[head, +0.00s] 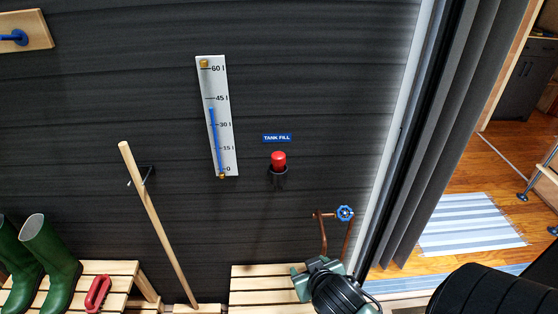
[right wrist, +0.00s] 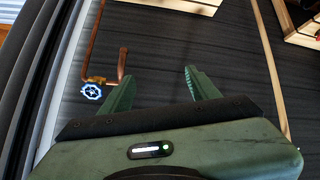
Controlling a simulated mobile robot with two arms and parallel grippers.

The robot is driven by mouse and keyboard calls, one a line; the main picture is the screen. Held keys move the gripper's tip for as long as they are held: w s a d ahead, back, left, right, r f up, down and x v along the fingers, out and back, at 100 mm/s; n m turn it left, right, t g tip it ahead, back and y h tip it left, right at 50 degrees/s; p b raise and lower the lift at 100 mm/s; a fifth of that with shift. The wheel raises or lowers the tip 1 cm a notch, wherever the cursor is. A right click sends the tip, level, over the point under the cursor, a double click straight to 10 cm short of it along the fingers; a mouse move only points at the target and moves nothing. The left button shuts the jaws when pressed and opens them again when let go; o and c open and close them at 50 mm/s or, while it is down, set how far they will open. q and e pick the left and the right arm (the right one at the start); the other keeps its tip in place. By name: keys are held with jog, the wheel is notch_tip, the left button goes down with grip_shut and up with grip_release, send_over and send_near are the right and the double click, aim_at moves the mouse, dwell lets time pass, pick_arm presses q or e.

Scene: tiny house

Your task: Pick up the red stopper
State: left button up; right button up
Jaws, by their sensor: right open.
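The red stopper (head: 278,160) sits upright in a black holder (head: 279,180) on the dark wall, just below the blue "TANK FILL" label (head: 277,138). My right gripper (head: 313,268) is at the bottom of the head view, lower and to the right of the stopper and well apart from it. In the right wrist view its two green fingers (right wrist: 160,76) are spread with nothing between them. The stopper does not show in the right wrist view. My left gripper is not in view.
A copper pipe with a blue valve wheel (head: 345,213) stands close right of my right gripper; the wheel also shows in the wrist view (right wrist: 92,91). A wooden pole (head: 158,222) leans left. Slatted benches (head: 262,283), green boots (head: 50,250) and a white gauge (head: 217,115) are near.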

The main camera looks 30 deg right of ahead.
jog(key=w+d+r+m+t+h, duration=0.2)
jog(key=w+d+r+t, duration=0.2)
jog(key=w+d+r, duration=0.25)
jog(key=n+t+y, duration=0.3)
jog(key=t, duration=0.5)
send_near(284, 160)
jog(key=w+d+r, duration=0.2)
jog(key=d+r, duration=0.2)
jog(key=w+a+n+y, duration=0.1)
jog(key=w+y, duration=0.1)
jog(key=w, duration=0.1)
jog(key=w+a+f+n+g+y, duration=0.1)
jog(key=w+y, duration=0.1)
jog(key=w, duration=0.1)
jog(key=w+a+f+n+g+y+p, duration=0.1)
jog(key=w+n+y, duration=0.1)
jog(key=w, duration=0.1)
jog(key=shift+f+y, duration=0.1)
jog(key=shift+y, duration=0.3)
jog(key=shift+w+a+f+g, duration=0.1)
jog(key=shift+w+g, duration=0.2)
jog(key=shift+w, duration=0.05)
grip_shut()
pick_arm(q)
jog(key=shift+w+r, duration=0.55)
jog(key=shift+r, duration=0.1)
